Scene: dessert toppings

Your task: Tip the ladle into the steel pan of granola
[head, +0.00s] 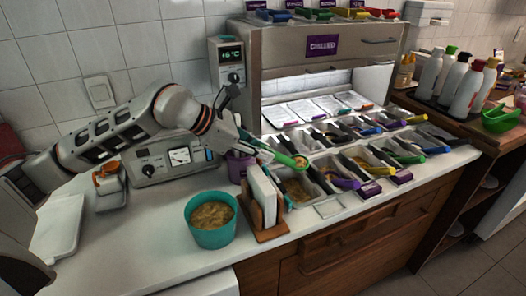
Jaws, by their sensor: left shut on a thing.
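My left gripper (243,139) is shut on the handle of a green ladle (284,158). It holds the ladle above the near left end of the rows of topping pans. The ladle's bowl points right and has something orange-brown in it. A steel pan (284,197) with brownish contents lies just below the bowl, at the left of the front row. I take it to be the granola pan, but its label cannot be read. The gap between bowl and pan is hard to judge. My right gripper is not in view.
A teal tub (211,237) of brownish food and a wooden holder (271,235) with white cards stand in front. A purple cup (236,172) is under my gripper. More pans with coloured-handled utensils fill the right. Squeeze bottles (467,91) stand at the far right.

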